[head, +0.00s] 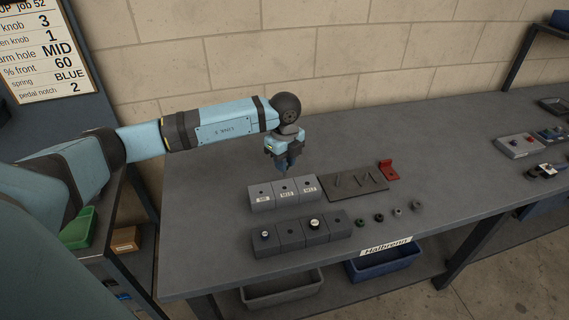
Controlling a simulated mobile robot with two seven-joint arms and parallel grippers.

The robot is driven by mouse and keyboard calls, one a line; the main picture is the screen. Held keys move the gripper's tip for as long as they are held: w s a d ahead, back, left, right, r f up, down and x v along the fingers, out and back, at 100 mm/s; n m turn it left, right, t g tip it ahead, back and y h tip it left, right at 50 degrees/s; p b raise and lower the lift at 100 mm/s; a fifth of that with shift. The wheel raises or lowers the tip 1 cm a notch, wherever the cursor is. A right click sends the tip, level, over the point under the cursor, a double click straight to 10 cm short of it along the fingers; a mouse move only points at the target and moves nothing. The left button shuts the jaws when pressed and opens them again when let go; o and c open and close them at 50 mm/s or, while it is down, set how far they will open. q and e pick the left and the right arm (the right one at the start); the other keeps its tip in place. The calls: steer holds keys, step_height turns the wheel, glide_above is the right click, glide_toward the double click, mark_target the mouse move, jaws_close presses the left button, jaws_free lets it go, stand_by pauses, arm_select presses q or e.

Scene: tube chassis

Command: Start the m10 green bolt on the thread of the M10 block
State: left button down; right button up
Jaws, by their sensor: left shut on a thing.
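A row of grey blocks with holes on top (274,206) stands on the bench. Their white labels are too small to read surely, so I cannot tell which is the M10 block. My left gripper (283,168) points down just above and behind this row, near its middle. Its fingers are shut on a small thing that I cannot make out. My right gripper is not in view.
Darker blocks (290,238) with knobs on some stand in front. A dark tray with thin pieces (370,190) and a red bracket (390,173) are to the right. Small round parts (397,214) lie near the front edge. The bench behind the gripper is clear.

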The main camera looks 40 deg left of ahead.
arm_select(q)
steer(key=shift+a+f+n, duration=0.1)
steer(key=shift+f+n, duration=0.15)
steer(key=shift+n, duration=0.05)
steer(key=shift+f+b, duration=1.1)
steer(key=shift+f, duration=0.3)
steer(key=shift+f, duration=0.2)
steer(key=shift+f+b, duration=1.05)
steer(key=shift+f, duration=0.85)
steer(key=c, duration=0.9)
jaws_free()
